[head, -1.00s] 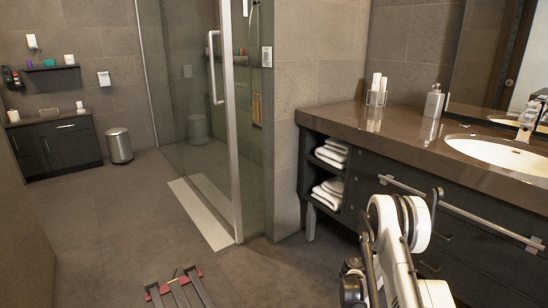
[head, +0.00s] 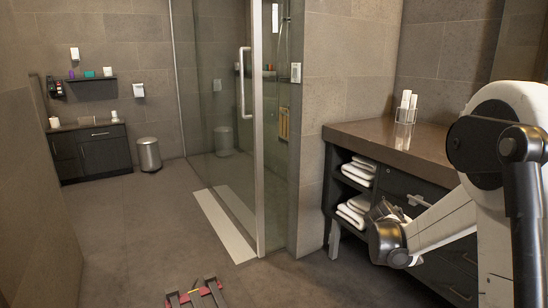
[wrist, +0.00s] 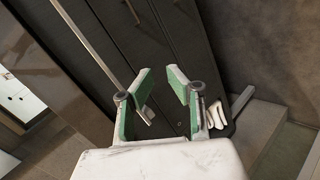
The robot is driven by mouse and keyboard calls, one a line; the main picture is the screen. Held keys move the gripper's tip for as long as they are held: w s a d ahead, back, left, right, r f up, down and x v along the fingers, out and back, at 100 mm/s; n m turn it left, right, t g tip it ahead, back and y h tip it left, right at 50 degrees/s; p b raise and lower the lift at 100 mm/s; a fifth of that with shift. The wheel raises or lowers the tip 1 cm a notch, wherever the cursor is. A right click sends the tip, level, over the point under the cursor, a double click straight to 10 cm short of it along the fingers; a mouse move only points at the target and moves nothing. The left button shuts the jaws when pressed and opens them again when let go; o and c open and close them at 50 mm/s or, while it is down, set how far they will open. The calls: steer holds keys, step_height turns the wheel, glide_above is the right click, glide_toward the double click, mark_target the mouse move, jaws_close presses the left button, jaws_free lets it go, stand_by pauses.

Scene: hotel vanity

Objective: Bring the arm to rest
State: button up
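My arm fills the right side of the head view, with white links and dark joints in front of the vanity. In the wrist view my gripper (wrist: 160,88) is open, with its two green-padded fingers apart and nothing between them. The fingers point at the dark cabinet fronts (wrist: 155,35). In the head view I cannot make out the gripper's fingers.
The vanity counter (head: 375,138) holds a clear holder with white rolls (head: 406,108). White towels (head: 354,215) lie on its open shelves. A metal rail (wrist: 92,45) crosses the cabinet in the wrist view.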

steer(key=s+a+r+t+y, duration=0.1)
steer(key=s+a+r+y, duration=0.3)
steer(key=s+a+r, duration=0.9)
steer(key=s+a+f+m+t+y, duration=0.1)
steer(key=s+a+y, duration=0.2)
steer(key=s+a, duration=0.5)
steer(key=s+a+f+m+t+y, duration=0.15)
steer(key=s+a, duration=0.25)
steer(key=s, duration=0.9)
step_height(320, 180, up, 19)
steer(key=y+p, duration=0.1)
steer(key=p, duration=1.7)
steer(key=shift+a+f+n+g, duration=0.15)
steer(key=shift+f+n+g, duration=0.05)
steer(key=shift+n+g, duration=0.15)
